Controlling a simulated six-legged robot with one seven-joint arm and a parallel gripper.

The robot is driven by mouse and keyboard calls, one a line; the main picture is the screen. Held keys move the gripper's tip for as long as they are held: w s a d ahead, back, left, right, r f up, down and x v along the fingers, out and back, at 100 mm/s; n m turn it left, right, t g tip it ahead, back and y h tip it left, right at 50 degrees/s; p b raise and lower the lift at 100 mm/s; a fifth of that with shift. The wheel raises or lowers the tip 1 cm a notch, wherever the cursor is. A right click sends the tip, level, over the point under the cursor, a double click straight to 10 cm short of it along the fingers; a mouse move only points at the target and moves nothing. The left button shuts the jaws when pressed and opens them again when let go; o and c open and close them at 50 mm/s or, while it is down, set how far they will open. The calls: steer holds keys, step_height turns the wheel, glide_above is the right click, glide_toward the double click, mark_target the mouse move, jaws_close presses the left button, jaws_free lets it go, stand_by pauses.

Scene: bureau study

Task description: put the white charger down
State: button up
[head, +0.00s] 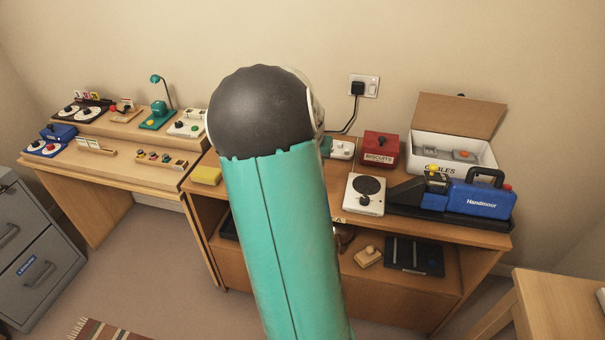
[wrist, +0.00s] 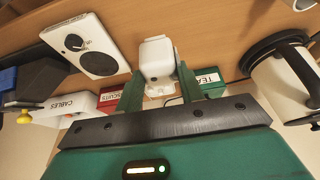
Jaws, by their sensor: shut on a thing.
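The white charger (wrist: 156,58) is a small rounded block in the wrist view, with paler parts at its lower end. My gripper (wrist: 159,76) is shut on it, with one green finger on each side. The wooden desk top (wrist: 205,30) shows behind the charger; I cannot tell how large the gap between them is. In the head view my own teal arm hides the gripper and the charger.
Around the charger are a white hotplate (wrist: 88,44), a red biscuits tin (wrist: 108,102), a tea tin (wrist: 208,78) and a white vessel with a black handle (wrist: 283,82). A yellow block (head: 206,175) lies left.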

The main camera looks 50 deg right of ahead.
steer(key=shift+w+d+f, duration=0.3)
steer(key=shift+w+f, duration=0.5)
steer(key=shift+f, duration=0.7)
steer(key=shift+w+d+f, duration=0.35)
steer(key=shift+w+f, duration=0.5)
steer(key=shift+f, duration=0.65)
steer(key=shift+w+d+f, duration=0.3)
steer(key=shift+w+f, duration=0.5)
steer(key=shift+f, duration=0.7)
steer(key=shift+f, duration=0.2)
steer(key=o, duration=1)
